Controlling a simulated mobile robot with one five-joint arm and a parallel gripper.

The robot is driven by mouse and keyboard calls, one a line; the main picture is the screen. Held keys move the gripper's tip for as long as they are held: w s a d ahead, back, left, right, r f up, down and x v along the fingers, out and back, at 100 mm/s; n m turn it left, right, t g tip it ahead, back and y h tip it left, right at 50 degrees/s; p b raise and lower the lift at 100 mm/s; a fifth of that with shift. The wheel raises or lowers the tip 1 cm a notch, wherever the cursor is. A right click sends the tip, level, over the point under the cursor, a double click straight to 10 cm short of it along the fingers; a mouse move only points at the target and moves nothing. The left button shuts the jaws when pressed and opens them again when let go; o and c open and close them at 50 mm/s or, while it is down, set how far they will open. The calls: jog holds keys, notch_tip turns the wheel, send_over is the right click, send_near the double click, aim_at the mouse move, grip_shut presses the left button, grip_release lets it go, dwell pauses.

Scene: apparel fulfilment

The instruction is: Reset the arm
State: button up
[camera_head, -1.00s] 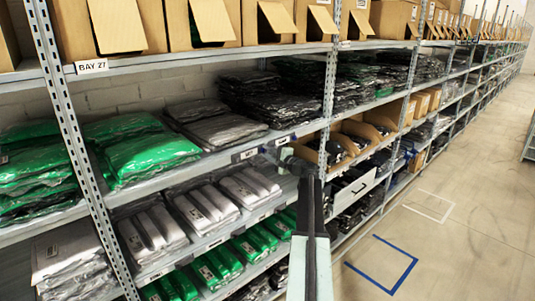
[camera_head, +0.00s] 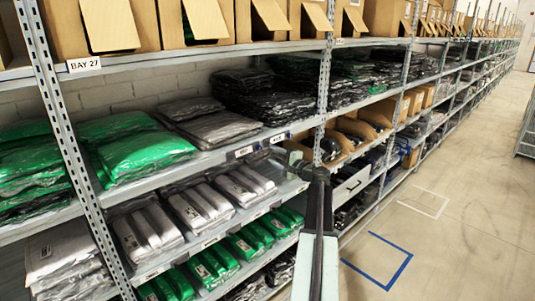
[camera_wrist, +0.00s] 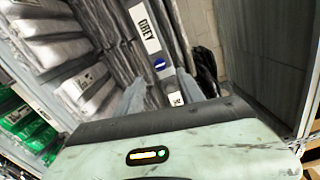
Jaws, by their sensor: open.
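My arm rises from the bottom of the head view and bends left at its top. My gripper (camera_head: 270,157) is at the front edge of the middle shelf (camera_head: 218,158), close to its labels. It is small and dark there, so contact with the shelf cannot be told. In the wrist view my gripper (camera_wrist: 158,90) shows two pale grey fingers spread apart, with nothing seen between them. Beyond them is a grey shelf strip with a label reading GREY (camera_wrist: 145,28). The pale green gripper body fills the bottom of that view.
Green bagged garments (camera_head: 137,149) and grey bagged garments (camera_head: 212,122) lie on the middle shelf. Cardboard bins (camera_head: 355,137) sit right of the upright (camera_head: 327,90). A white drawer-like front (camera_head: 352,186) is below them. The aisle floor (camera_head: 455,200) at right is open, with blue tape (camera_head: 402,268).

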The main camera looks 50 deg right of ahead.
jog(key=shift+s, duration=0.1)
dwell(0.3)
jog(key=w+a+f+n+g+y+b, duration=0.3)
jog(key=a+f, duration=0.4)
jog(key=a, duration=0.6)
jog(key=w+a+f+n+g+y+b, duration=0.25)
jog(key=a+f+n, duration=0.35)
jog(key=a, duration=0.8)
jog(key=w+a+f+n+g+y+b, duration=0.15)
jog(key=a+f+g, duration=0.25)
jog(key=a+f, duration=0.65)
jog(key=s+a+f+n+g+h+b, duration=0.2)
jog(key=s+a+f+n, duration=0.1)
jog(key=a, duration=0.5)
jog(key=s+a+f+n+g+h+b, duration=0.2)
jog(key=s+a+f, duration=0.4)
jog(key=a, duration=0.3)
jog(key=s+a+f+n+g+h+b, duration=0.1)
jog(key=s+a+f+n+g+b, duration=0.1)
jog(key=s+a+f+n+g, duration=0.2)
jog(key=s+a+f+n, duration=0.1)
jog(key=s+a, duration=0.2)
jog(key=a, duration=0.1)
jog(key=shift+a+h+b, duration=0.3)
jog(key=shift+a+h, duration=0.1)
